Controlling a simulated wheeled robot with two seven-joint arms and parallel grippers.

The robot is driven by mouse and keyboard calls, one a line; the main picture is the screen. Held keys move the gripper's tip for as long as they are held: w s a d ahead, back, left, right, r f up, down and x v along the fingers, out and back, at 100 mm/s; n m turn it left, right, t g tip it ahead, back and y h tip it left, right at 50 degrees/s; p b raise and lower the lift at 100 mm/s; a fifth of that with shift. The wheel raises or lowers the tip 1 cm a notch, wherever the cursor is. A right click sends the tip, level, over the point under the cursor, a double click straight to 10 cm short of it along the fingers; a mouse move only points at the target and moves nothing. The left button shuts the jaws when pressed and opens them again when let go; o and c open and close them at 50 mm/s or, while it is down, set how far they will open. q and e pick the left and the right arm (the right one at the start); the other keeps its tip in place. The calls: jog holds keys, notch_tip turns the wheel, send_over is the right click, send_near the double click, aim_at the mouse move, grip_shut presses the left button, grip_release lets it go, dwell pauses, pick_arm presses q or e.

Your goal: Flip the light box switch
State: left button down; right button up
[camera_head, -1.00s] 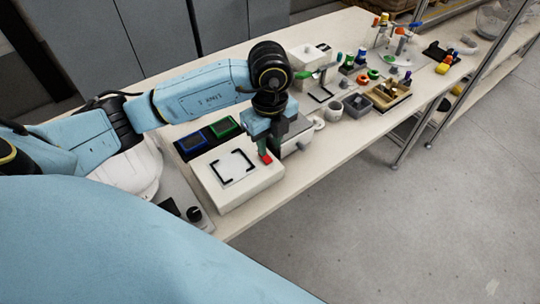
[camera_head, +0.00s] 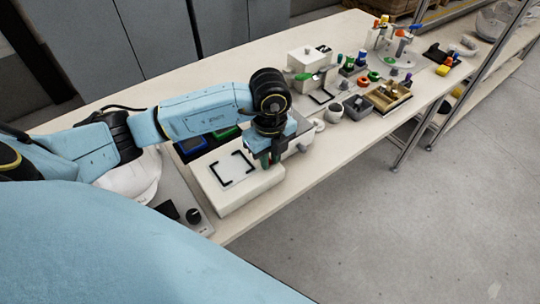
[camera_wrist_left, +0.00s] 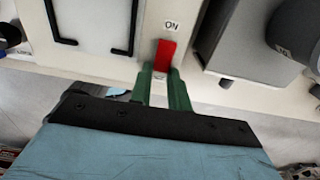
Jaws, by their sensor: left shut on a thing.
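The light box (camera_head: 237,196) is a white box with black corner marks on its top, standing near the table's front edge. Its red switch (camera_wrist_left: 165,54) shows in the left wrist view below a label reading ON. My left gripper (camera_head: 269,160) points down at the right end of the box. In the left wrist view its green fingers (camera_wrist_left: 162,82) are at the lower end of the red switch and shut on it. In the head view the arm and fingers mostly hide the switch. My right gripper is not in view.
A grey box (camera_wrist_left: 252,42) stands close to the right of the switch. A white cup (camera_head: 334,113) and a divided tray (camera_head: 390,98) stand farther right.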

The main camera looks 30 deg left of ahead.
pick_arm(q)
jog(key=shift+w+a+r+g+h+p, duration=0.1)
jog(key=shift+a+r+g+h+p, duration=0.15)
jog(key=shift+h, duration=0.2)
jog(key=shift+a+g+h+p, duration=0.1)
jog(key=shift+g+h+p, duration=0.05)
jog(key=shift+h+p, duration=0.25)
jog(key=shift+a+h, duration=0.1)
jog(key=shift+h, duration=0.55)
jog(key=shift+w, duration=0.1)
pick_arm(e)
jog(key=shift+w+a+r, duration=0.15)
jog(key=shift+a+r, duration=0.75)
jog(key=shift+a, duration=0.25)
pick_arm(q)
jog(key=shift+g, duration=0.3)
jog(key=c, duration=1.6)
grip_release()
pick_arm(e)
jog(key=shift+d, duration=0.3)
pick_arm(q)
jog(key=shift+r, duration=0.1)
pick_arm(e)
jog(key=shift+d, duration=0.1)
